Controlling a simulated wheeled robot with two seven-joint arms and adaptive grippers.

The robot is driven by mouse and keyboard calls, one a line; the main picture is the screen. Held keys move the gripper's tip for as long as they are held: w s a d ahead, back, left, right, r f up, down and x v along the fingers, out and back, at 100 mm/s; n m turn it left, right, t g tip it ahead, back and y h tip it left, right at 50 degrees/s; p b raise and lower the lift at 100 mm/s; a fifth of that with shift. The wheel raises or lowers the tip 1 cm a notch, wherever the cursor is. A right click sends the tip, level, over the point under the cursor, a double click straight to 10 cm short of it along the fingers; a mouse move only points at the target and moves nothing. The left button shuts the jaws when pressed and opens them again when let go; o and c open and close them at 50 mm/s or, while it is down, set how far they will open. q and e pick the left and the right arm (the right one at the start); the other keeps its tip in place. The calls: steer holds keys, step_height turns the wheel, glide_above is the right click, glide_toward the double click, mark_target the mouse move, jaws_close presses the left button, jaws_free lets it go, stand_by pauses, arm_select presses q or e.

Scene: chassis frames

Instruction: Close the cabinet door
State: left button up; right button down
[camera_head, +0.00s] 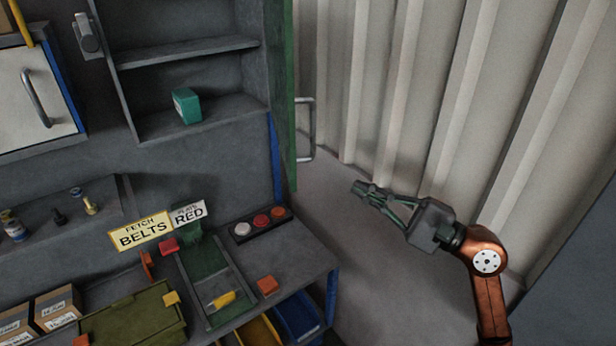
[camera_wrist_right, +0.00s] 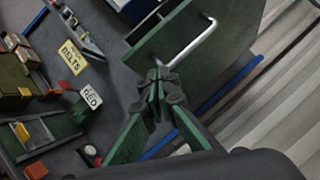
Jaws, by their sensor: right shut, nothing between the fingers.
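The cabinet (camera_head: 185,50) at the upper left is grey with open shelves. Its green door (camera_head: 284,90) stands open at the cabinet's right side, seen nearly edge-on in the head view. A metal bar handle (camera_head: 312,130) sticks out from the door's right face. In the right wrist view the door (camera_wrist_right: 160,45) shows as a green panel with the bar handle (camera_wrist_right: 195,42). My right gripper (camera_head: 362,188) is shut and empty, right of and below the handle in the head view. Its fingertips (camera_wrist_right: 158,74) overlap the handle's near end in the wrist view; contact cannot be told. My left gripper is out of view.
A teal box (camera_head: 186,105) sits on the cabinet's lower shelf. Below are a button panel (camera_head: 264,223), sign cards (camera_head: 140,233) and a green tray (camera_head: 130,318) on the bench. A corrugated wall (camera_head: 440,90) stands behind my right arm. Floor right of the bench looks clear.

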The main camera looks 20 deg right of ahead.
steer(key=w+a+f+n+h+p, duration=0.1)
steer(key=w+a+n+h+p, duration=0.2)
steer(key=w+a+p, duration=0.3)
steer(key=shift+w+a+n+g, duration=0.3)
steer(key=shift+w+a+n, duration=0.1)
steer(key=shift+w+a, duration=1.15)
steer(key=shift+s, duration=0.1)
